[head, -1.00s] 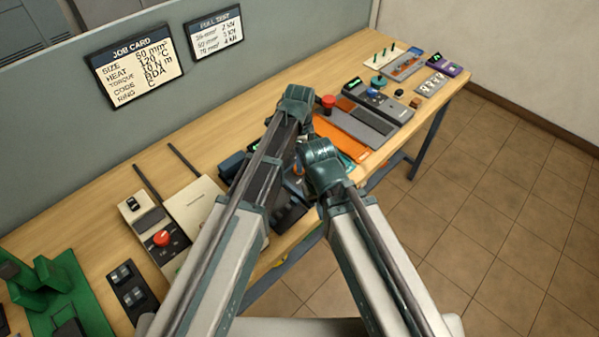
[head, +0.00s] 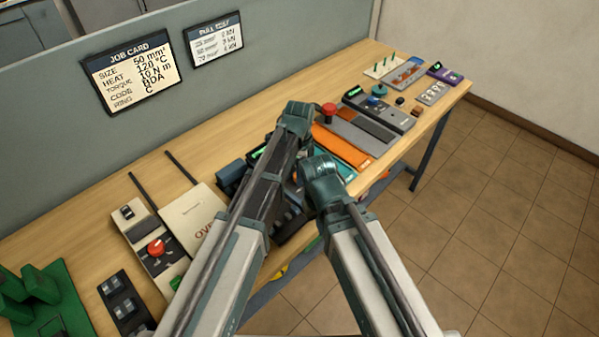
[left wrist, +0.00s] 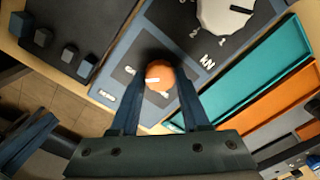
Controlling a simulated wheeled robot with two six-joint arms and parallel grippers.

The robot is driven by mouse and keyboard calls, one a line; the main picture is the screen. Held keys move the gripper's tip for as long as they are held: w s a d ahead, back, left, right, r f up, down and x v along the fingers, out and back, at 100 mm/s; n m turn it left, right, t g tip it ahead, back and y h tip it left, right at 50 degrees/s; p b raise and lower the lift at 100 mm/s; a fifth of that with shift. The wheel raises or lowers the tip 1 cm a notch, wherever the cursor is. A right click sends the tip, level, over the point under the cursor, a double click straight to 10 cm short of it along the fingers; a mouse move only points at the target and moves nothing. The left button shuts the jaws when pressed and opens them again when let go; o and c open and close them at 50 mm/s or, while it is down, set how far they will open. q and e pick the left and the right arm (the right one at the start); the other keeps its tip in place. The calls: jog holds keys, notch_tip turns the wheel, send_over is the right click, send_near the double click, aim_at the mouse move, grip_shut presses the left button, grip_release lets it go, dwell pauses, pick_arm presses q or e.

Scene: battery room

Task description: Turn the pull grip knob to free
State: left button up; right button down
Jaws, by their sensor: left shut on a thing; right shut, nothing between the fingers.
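The pull grip knob (left wrist: 158,72) is a small round orange knob with a white pointer mark, on a dark patch of a blue-grey panel (left wrist: 128,75) in the left wrist view. My left gripper (left wrist: 160,86) is shut on it, one finger on each side. The white labels beside the knob are too small to read. In the head view my left gripper (head: 297,118) is over the middle of the bench, and its arm hides most of the panel. My right gripper (head: 322,172) is lower and nearer the front edge, shut and empty, its fingertips hidden.
A large white dial (left wrist: 225,14) sits above the knob on the panel. Teal (left wrist: 250,85) and orange (left wrist: 245,125) trays lie to its right. A red mushroom button (head: 328,111) and control boxes stand farther along the bench. A red knob unit (head: 156,247) is at left.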

pick_arm(q)
jog(key=shift+n, duration=0.4)
grip_shut()
jog(key=n, duration=0.3)
jog(key=shift+n, duration=0.4)
jog(key=n, duration=0.4)
jog(key=shift+n, duration=0.3)
jog(key=n, duration=0.4)
jog(key=shift+n, duration=2.5)
jog(key=o, duration=1.2)
grip_release()
jog(key=shift+c, duration=0.2)
